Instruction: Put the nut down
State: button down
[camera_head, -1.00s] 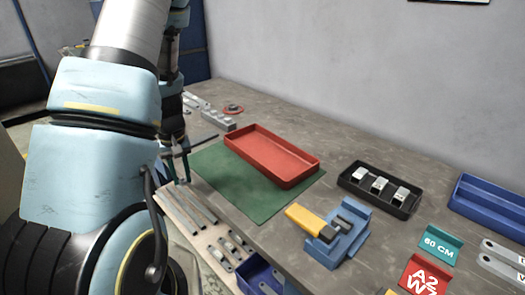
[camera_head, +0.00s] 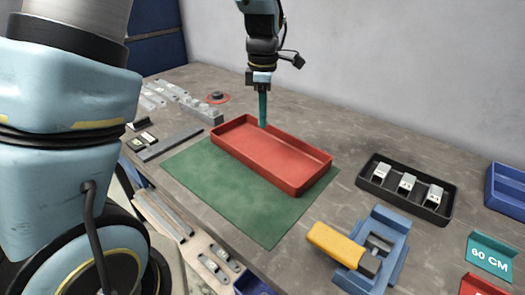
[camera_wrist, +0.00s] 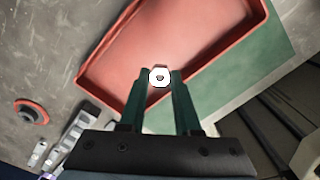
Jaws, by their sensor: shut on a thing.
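The nut (camera_wrist: 160,77) is a small pale piece with a dark hole, seen in the wrist view between the tips of my gripper's green fingers. My gripper (camera_wrist: 160,84) is shut on it. In the head view my gripper (camera_head: 263,122) points down at the back edge of the red tray (camera_head: 318,178), and the nut is too small to make out there. In the wrist view the nut appears against the red tray's floor (camera_wrist: 140,52). I cannot tell its height above the tray. The tray looks empty and lies on a green mat (camera_head: 265,226).
A blue vise-like fixture with a yellow part (camera_head: 335,245) stands at the front right. A black tray (camera_head: 380,165) with metal brackets is at the right, near a blue bin (camera_head: 508,190). Metal parts and a red disc (camera_head: 216,97) lie at the back left.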

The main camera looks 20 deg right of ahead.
aim_at(267, 153)
jog(key=shift+d+r, duration=0.15)
jog(key=shift+d, duration=0.25)
jog(key=shift+s+d+f+n, duration=0.1)
jog(key=shift+f+n, duration=0.1)
jog(key=shift+n, duration=0.1)
notch_tip(267, 153, down, 9)
jog(key=shift+f+p, duration=0.15)
jog(key=shift+p, duration=0.9)
jog(key=shift+f, duration=0.2)
jog(key=c, duration=0.6)
grip_release()
jog(key=shift+r, duration=0.1)
